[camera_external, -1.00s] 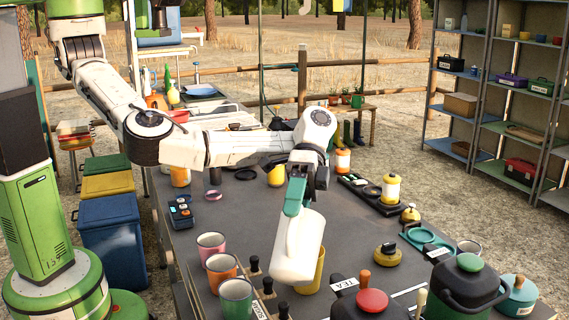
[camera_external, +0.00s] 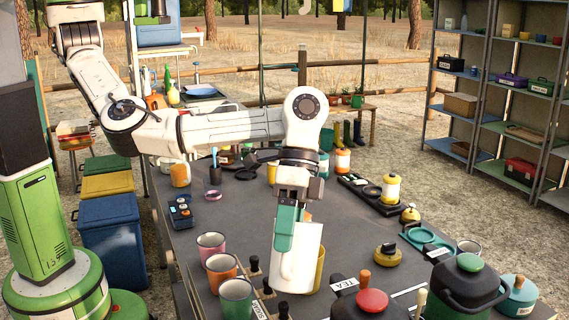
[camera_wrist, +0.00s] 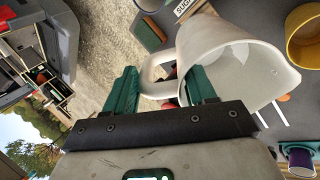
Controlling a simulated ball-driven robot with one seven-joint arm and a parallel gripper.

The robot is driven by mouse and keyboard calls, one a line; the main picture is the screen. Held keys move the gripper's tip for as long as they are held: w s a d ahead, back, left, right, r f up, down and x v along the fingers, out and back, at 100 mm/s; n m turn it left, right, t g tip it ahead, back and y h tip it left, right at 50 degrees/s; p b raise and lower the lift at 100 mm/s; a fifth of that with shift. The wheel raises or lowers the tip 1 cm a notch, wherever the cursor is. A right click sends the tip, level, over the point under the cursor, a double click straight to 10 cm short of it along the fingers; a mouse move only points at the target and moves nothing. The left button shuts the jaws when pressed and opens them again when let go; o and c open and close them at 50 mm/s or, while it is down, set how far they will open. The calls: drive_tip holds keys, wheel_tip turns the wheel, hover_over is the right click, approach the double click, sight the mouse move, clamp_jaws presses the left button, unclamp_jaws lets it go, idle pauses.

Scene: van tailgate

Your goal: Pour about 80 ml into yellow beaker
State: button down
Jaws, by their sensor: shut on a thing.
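My gripper (camera_external: 287,228) has teal fingers and is shut on the handle of a white pitcher (camera_external: 293,268); in the wrist view the fingers (camera_wrist: 162,88) close around that handle. The pitcher (camera_wrist: 190,50) hangs over the table, close to upright in the outside view. Its open mouth shows in the wrist view, but I cannot make out any liquid. The yellow beaker (camera_external: 319,270) stands just behind and right of the pitcher, which partly hides it. The yellow beaker (camera_wrist: 303,42) appears apart from the pitcher in the wrist view. Its contents are not visible.
Pink (camera_external: 211,245), orange (camera_external: 221,270) and green (camera_external: 236,298) cups stand left of the pitcher. Dark-knobbed pieces (camera_external: 267,286) stand between. A red-lidded pot (camera_external: 371,302) and dark green-lidded pot (camera_external: 466,285) are at front right. The table's middle (camera_external: 235,225) is fairly clear.

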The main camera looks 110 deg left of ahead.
sight(282, 268)
drive_tip(key=shift+w+d+f+y, duration=0.15)
drive_tip(key=shift+d+f+y, duration=0.45)
drive_tip(key=shift+d, duration=0.25)
drive_tip(key=shift+w+d+f+y, duration=0.1)
drive_tip(key=shift+d+f+y, duration=0.25)
drive_tip(key=shift+d+y, duration=0.4)
drive_tip(key=shift+w+d+f+g+y+b, duration=0.15)
drive_tip(key=shift+d+f+y+b, duration=0.1)
drive_tip(key=shift+d+y+b, duration=0.25)
drive_tip(key=shift+w+d+f+g+y+b, duration=0.15)
drive_tip(key=shift+d+f+y+b, duration=0.15)
drive_tip(key=shift+d+y, duration=0.3)
drive_tip(key=shift+d+y+b, duration=0.4)
drive_tip(key=shift+y+b, duration=0.05)
drive_tip(key=shift+b, duration=0.55)
